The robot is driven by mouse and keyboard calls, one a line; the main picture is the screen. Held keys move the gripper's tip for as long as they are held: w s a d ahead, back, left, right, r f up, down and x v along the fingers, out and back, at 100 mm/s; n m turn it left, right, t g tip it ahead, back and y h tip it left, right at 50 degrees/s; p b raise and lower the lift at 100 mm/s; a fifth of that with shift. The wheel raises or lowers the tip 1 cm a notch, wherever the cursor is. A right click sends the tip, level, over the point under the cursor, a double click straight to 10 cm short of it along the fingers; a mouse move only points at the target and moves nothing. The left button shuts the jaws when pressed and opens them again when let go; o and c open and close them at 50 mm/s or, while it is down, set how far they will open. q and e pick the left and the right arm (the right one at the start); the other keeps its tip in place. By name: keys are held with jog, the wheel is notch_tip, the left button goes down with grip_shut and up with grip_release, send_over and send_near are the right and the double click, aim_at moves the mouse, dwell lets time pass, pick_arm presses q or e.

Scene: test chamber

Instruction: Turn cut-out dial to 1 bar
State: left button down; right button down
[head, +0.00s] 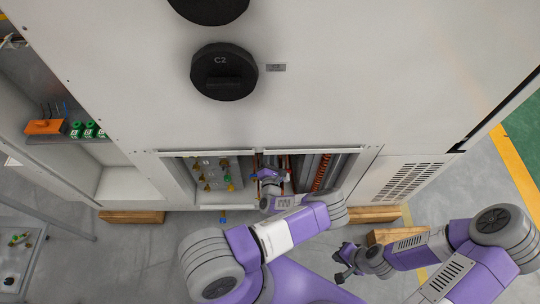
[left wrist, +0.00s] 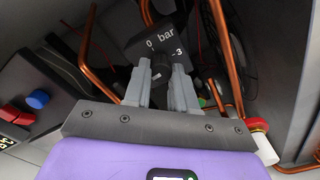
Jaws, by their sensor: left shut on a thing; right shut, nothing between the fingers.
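The cut-out dial shows in the left wrist view as a dark plate (left wrist: 152,42) with white marks "0", "bar" and "3". A small dark knob (left wrist: 160,66) stands out in front of it. My left gripper (left wrist: 160,76) is shut on this knob, one grey finger on each side. The fingers cover part of the dial, so I cannot tell which mark it points to. In the head view my left gripper (head: 264,174) reaches into the open lower bay of the white cabinet. My right gripper (head: 342,268) is shut and empty, low in front of the cabinet.
Copper pipes (left wrist: 222,50) run close on both sides of the dial. A red and blue button box (left wrist: 35,100) is at left, and a white-bodied valve (left wrist: 262,145) at right. The white cabinet (head: 330,100) carries a black C2 knob (head: 224,72).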

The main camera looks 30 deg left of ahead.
pick_arm(q)
jog(key=shift+s+f+m, duration=0.1)
jog(key=shift+m, duration=0.5)
jog(key=c, duration=0.9)
grip_release()
jog(key=p+v, duration=0.2)
jog(key=v, duration=0.5)
jog(key=shift+s+d, duration=0.15)
jog(key=shift+s, duration=0.1)
